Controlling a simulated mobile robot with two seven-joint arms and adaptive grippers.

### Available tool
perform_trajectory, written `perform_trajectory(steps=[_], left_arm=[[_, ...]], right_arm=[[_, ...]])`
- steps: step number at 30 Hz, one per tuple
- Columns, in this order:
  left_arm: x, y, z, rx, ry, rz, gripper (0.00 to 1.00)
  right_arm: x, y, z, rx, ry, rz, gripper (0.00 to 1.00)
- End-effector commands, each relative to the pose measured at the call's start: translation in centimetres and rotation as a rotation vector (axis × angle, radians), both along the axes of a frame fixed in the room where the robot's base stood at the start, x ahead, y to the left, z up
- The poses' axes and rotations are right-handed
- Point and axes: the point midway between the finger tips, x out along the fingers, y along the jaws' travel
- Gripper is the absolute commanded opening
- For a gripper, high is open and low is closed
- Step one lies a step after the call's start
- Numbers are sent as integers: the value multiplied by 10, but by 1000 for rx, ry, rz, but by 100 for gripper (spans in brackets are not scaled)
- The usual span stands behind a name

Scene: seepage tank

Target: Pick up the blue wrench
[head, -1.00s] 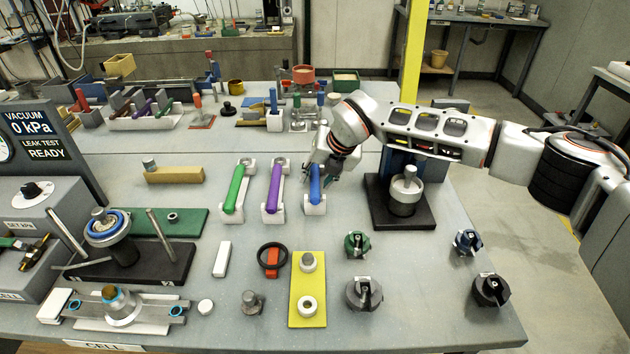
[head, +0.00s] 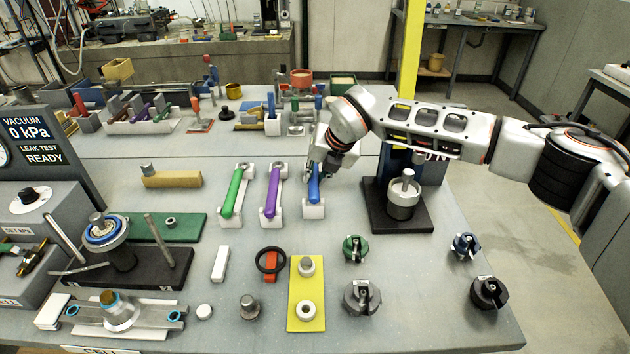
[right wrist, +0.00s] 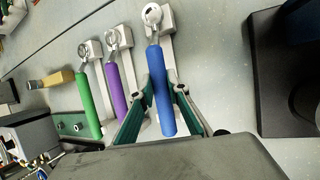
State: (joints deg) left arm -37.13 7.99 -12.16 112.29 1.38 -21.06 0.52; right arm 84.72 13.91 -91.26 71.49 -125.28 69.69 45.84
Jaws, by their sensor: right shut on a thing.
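The blue wrench (head: 314,188) lies in its white cradle (head: 313,211), at the right end of a row of three wrenches in the head view. In the right wrist view the blue wrench (right wrist: 161,90) shows its long blue handle and a metal ring end. My right gripper (head: 318,168) is over the wrench's upper part. In the right wrist view its green-lined fingers (right wrist: 160,103) stand on both sides of the handle, shut on it. The wrench still appears to lie in the cradle. My left gripper is not in view.
The purple wrench (head: 272,192) and green wrench (head: 235,192) lie in cradles to the left. A black-based stand with a metal cylinder (head: 404,200) is close on the right. A yellow plate (head: 307,278) and several knobs lie nearer. Bare table surrounds the cradles.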

Motion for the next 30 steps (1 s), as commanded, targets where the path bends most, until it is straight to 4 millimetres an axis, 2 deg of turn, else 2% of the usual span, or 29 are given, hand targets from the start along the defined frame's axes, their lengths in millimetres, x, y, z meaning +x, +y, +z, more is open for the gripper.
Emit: perform_trajectory(steps=[5, 12, 18, 24, 30], left_arm=[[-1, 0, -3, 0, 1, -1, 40], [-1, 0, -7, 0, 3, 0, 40], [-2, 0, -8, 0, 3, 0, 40], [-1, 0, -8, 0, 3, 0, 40], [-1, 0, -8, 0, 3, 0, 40]], right_arm=[[2, 0, 39, 2, -6, 0, 0], [1, 1, 109, 2, -8, 1, 0], [1, 1, 155, 1, -6, 2, 0], [0, 1, 180, 1, -4, 2, 0], [0, 1, 189, 1, -2, 1, 0]])
